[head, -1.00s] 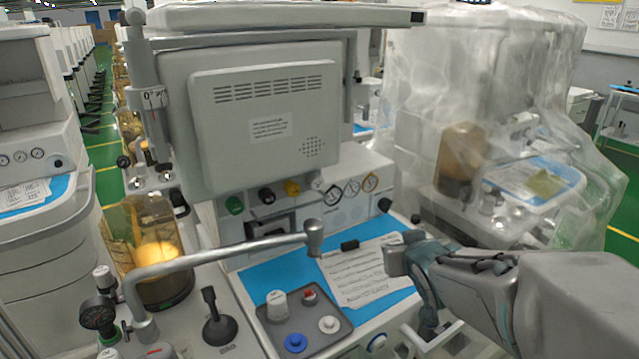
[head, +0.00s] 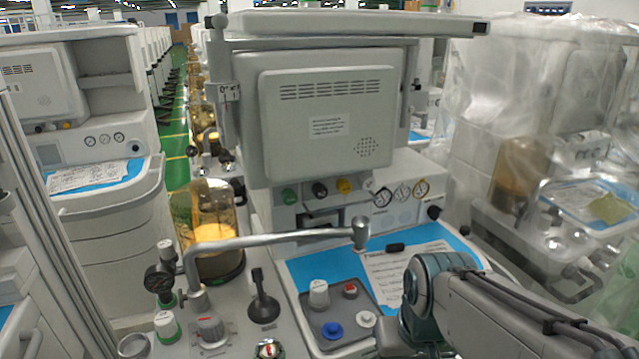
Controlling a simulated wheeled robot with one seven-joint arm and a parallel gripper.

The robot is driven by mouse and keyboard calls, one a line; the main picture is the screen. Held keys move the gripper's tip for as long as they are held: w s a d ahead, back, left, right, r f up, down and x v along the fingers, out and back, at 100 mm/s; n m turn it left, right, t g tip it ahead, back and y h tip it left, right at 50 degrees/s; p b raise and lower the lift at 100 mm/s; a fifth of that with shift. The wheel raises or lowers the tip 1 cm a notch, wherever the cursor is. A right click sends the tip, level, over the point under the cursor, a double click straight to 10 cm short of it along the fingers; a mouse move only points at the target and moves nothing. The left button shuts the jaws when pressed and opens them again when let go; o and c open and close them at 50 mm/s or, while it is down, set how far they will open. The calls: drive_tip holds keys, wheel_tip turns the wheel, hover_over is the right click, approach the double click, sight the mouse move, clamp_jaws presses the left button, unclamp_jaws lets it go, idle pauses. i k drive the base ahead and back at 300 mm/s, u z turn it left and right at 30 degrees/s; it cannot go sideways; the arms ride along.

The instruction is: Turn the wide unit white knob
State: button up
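The wide unit (head: 325,125) is a large grey anaesthesia machine in the middle of the head view. Several white knobs show on it, and I cannot tell which one is meant. A tall white knob (head: 319,293) and a low round white one (head: 366,319) stand on a dark grey pad at its front. Another white knob (head: 368,184) is at the right end of the row under the screen housing. My arm reaches in from the lower right, its bent joint just right of the pad. My gripper's fingers do not show; the arm's lower end is near the bottom edge.
A blue knob (head: 332,331) and a red one (head: 350,290) share the pad. A grey pipe (head: 280,240) crosses above the worktop. A black lever (head: 263,300) stands left of the pad. A paper sheet (head: 400,265) lies behind my arm. A plastic-covered machine (head: 530,130) is at right.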

sight(367, 182)
drive_tip(key=u, duration=1)
drive_tip(key=k, duration=0.8)
drive_tip(key=z, duration=0.75)
drive_tip(key=i, duration=1)
